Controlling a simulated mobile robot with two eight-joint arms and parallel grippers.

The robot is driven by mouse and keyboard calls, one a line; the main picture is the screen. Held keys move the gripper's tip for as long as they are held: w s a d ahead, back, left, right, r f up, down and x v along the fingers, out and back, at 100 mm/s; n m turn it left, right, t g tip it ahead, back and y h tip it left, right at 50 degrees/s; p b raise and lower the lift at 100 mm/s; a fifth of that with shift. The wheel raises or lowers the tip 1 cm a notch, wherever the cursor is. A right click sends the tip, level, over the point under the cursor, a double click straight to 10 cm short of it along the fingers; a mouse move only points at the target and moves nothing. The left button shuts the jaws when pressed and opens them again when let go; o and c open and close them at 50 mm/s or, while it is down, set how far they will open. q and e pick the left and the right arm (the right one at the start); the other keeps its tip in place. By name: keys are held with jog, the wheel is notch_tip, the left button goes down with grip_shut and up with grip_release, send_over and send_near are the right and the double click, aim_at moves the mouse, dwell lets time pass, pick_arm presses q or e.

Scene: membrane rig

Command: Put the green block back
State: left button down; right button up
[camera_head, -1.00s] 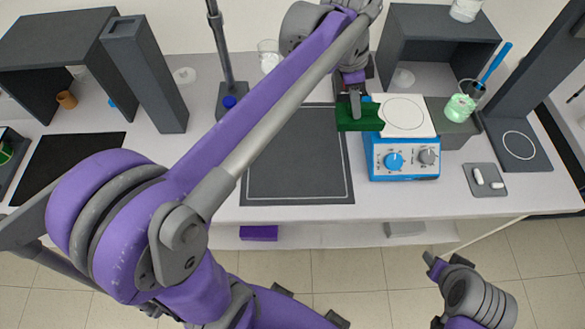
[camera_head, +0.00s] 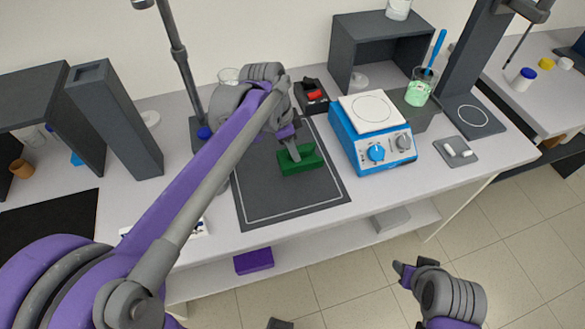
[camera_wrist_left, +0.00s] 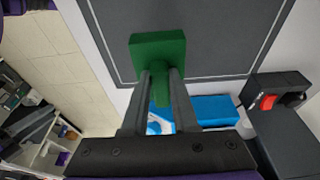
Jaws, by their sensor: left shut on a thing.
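The green block (camera_head: 301,160) is in my left gripper (camera_head: 291,153), over the dark mat with a white outline (camera_head: 265,205) in the head view. In the left wrist view, the fingers of my left gripper (camera_wrist_left: 160,90) are shut on a narrow stem of the green block (camera_wrist_left: 158,48). The block's wide face lies beyond the fingertips, in front of the mat (camera_wrist_left: 200,30). I cannot tell whether it touches the mat. My right gripper (camera_head: 404,273) is low at the bottom right, in front of the bench and away from the block; its jaw opening is unclear.
A blue hotplate (camera_head: 372,140) with a white top stands right of the mat. Behind the mat are a stand (camera_head: 175,45) and a black box with a red switch (camera_head: 313,96). A beaker of green stuff (camera_head: 418,90) stands further right. The mat's front part is bare.

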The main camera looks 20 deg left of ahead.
aim_at(293, 164)
pick_arm(q)
jog(key=shift+f, duration=3.05)
jog(key=shift+f, duration=0.15)
jog(key=c, duration=0.7)
grip_release()
